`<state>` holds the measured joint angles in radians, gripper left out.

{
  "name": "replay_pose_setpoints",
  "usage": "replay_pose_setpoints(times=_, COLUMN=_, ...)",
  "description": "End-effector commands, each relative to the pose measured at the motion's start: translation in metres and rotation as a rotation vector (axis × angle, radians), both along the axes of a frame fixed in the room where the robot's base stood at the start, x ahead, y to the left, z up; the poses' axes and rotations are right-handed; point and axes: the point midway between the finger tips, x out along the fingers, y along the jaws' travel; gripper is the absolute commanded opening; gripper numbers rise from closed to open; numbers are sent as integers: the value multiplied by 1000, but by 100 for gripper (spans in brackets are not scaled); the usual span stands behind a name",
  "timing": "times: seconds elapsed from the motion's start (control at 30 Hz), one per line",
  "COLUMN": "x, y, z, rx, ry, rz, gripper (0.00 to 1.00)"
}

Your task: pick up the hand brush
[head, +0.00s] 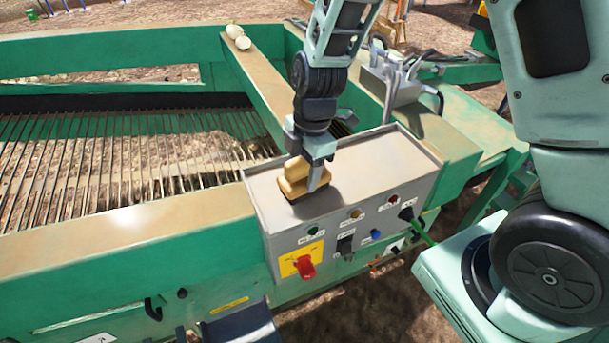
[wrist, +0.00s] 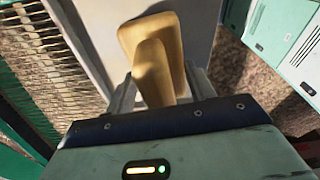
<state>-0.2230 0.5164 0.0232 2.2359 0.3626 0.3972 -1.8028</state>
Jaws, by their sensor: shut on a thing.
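The hand brush (head: 294,181) is a tan, wooden-looking block with a raised handle. It is at the top of the grey control box, near its left end; I cannot tell whether it touches the surface. My gripper (head: 309,178) points down over it and is shut on it. In the wrist view the brush (wrist: 155,55) shows its wide back and its narrower handle. The handle lies between the two fingers of my gripper (wrist: 157,88). The bristles are hidden.
The control box (head: 375,165) has a red switch (head: 305,266), small knobs and lights on its front. Left of it lies a bed of metal rods (head: 110,160) inside a green frame. Two pale onions (head: 238,37) rest on a beam at the back. A grey bracket (head: 398,85) stands behind the box.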

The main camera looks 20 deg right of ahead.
Motion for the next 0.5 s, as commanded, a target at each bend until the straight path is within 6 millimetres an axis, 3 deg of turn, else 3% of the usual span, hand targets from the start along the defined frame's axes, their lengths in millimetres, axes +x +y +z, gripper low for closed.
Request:
replay_pose_setpoints(times=0.37, x=1, y=0, z=10, rx=2, ry=-4, rz=0, gripper=26)
replay_pose_setpoints(times=0.5, x=1, y=0, z=30, rx=1, ry=-8, rz=1, gripper=26)
